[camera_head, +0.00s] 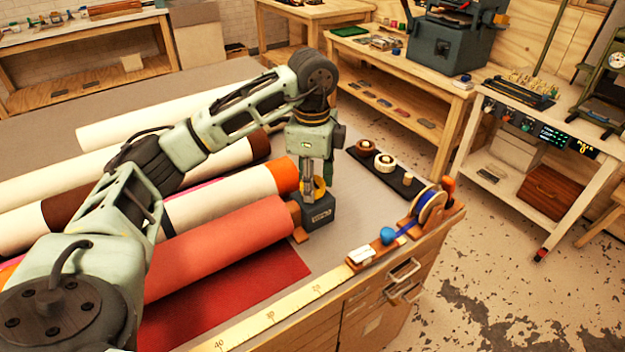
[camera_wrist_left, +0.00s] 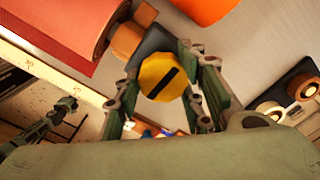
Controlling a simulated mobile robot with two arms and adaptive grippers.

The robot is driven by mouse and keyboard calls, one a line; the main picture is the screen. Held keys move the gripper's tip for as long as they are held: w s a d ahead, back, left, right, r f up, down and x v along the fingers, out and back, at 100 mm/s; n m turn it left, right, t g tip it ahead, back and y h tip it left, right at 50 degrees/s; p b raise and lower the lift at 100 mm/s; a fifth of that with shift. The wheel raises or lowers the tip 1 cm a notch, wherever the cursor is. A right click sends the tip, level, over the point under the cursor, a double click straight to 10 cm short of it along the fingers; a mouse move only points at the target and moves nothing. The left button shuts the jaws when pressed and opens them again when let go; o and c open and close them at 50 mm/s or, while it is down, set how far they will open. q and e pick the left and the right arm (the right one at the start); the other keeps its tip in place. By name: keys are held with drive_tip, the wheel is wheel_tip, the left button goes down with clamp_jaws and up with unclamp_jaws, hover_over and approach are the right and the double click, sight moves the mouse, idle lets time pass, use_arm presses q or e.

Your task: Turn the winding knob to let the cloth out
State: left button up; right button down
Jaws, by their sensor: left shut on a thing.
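The winding knob (camera_wrist_left: 163,77) is a round yellow disc with a black bar across its face, on a small dark block (camera_head: 320,212) at the end of the red cloth roll (camera_head: 220,248). My left gripper (camera_head: 317,185) points down over the block and is shut on the knob. In the left wrist view its two fingers (camera_wrist_left: 163,68) stand on either side of the disc. A flat darker red stretch of cloth (camera_head: 235,300) lies in front of the roll. In the head view, the gripper mostly hides the knob.
A yellow measuring tape (camera_head: 270,318) runs along the table's front edge to an orange dispenser (camera_head: 428,207) with blue tape. Cream and brown rolls (camera_head: 90,165) lie behind the red one. A dark strip with small spools (camera_head: 385,163) lies right of the gripper.

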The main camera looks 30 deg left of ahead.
use_arm(q)
drive_tip(key=shift+n, duration=0.3)
drive_tip(key=o, duration=1.1)
drive_tip(key=shift+s, duration=0.15)
drive_tip(key=shift+r, duration=0.1)
wheel_tip(320, 180, up, 12)
drive_tip(key=shift+f, duration=0.1)
idle(0.6)
